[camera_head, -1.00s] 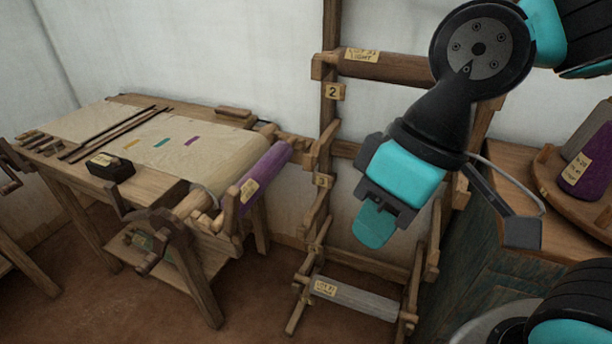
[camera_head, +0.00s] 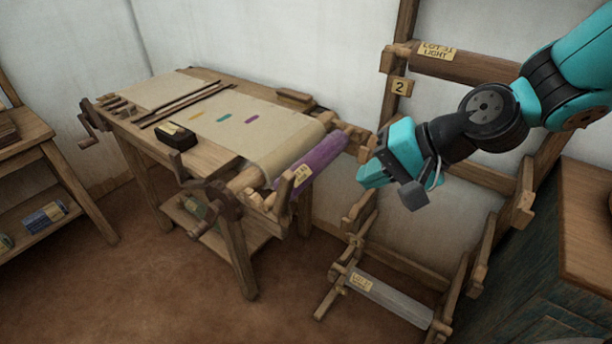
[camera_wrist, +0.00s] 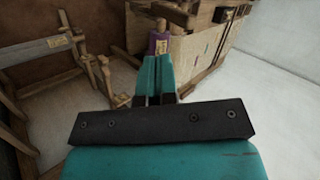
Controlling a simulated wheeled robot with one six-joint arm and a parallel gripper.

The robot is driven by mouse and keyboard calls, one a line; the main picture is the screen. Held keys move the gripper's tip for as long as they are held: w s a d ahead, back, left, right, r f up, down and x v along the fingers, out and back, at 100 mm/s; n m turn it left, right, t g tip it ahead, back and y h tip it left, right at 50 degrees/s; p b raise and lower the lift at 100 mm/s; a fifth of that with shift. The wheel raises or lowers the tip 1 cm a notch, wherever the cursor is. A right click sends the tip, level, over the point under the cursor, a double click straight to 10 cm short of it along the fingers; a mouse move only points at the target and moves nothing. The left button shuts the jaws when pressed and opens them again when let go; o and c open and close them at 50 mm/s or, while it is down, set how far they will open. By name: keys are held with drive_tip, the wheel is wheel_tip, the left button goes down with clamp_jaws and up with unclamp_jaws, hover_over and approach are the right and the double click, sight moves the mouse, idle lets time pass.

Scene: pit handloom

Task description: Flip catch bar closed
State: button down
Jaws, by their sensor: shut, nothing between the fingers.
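The wooden loom (camera_head: 150,82) has a purple cloth roll (camera_head: 322,160) with a paper tag across its right end, held between wooden end brackets. The near bracket (camera_head: 284,194) stands upright at the roll's lower end. I cannot make out for sure which wooden piece is the catch bar or how it lies. My teal gripper (camera_head: 366,177) is in the air just right of the roll, pointing left toward the loom. In the wrist view its fingers (camera_wrist: 157,62) are together and empty, with the purple roll (camera_wrist: 160,42) straight beyond the tips, partly hidden by them.
A rack with a brown roll (camera_head: 465,66) above and a pale roll (camera_head: 390,297) below stands behind and below my arm. A toothed wheel and crank (camera_head: 217,200) jut from the loom's front. A dark box (camera_head: 176,137) lies on the loom. Floor in front is clear.

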drive_tip(key=shift+w+d+f+m+t, duration=0.15)
drive_tip(key=shift+w+f+m+t, duration=0.1)
drive_tip(key=shift+w+m, duration=0.25)
drive_tip(key=shift+w+d+f+m+t, duration=0.15)
drive_tip(key=shift+w+f+m, duration=0.1)
drive_tip(key=shift+w+m, duration=0.25)
drive_tip(key=shift+w+a, duration=0.1)
drive_tip(key=p, duration=0.1)
approach(283, 197)
drive_tip(key=d+f, duration=0.1)
drive_tip(key=d, duration=0.1)
drive_tip(key=shift+w+a+f+p, duration=0.1)
drive_tip(key=shift+w+a+p, duration=0.35)
drive_tip(key=shift+a, duration=0.55)
drive_tip(key=shift+w+a+p, duration=0.25)
drive_tip(key=shift+w+a, duration=0.4)
drive_tip(key=shift+a, duration=0.3)
